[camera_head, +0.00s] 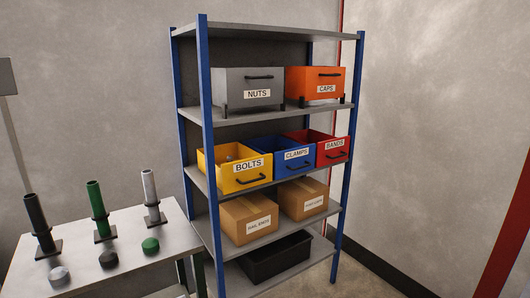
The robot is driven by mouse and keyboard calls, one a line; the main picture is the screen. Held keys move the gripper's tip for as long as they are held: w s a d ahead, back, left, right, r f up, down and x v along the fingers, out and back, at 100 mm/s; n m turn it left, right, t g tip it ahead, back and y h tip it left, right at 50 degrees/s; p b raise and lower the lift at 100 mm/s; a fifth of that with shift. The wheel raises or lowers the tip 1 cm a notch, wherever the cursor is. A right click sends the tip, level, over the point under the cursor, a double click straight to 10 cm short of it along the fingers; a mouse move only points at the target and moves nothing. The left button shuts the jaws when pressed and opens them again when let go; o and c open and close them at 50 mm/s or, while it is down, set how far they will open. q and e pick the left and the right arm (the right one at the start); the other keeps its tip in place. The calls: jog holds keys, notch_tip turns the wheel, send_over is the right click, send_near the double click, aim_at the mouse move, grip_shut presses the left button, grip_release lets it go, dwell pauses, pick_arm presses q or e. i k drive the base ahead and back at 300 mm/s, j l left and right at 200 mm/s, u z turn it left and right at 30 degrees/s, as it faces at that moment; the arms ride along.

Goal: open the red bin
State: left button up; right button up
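The red bin (334,155), labelled BANDS, sits at the right end of the middle shelf of a blue-posted shelf unit. It has a dark handle on its front, and its top looks uncovered. Its front is roughly level with the blue CLAMPS bin (293,167) beside it. The right shelf post stands close to its right side. I cannot see what is inside it. Neither of my grippers is in view.
The yellow BOLTS bin (245,178) is left on the same shelf. Grey NUTS (238,86) and orange CAPS (313,91) bins stand above, cardboard boxes (248,229) below. A table (130,223) with upright cylinders is front left. The floor at right looks clear.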

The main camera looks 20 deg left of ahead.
aim_at(330, 149)
jog(key=u, duration=0.2)
jog(key=i+u, duration=0.15)
jog(key=i, duration=1.05)
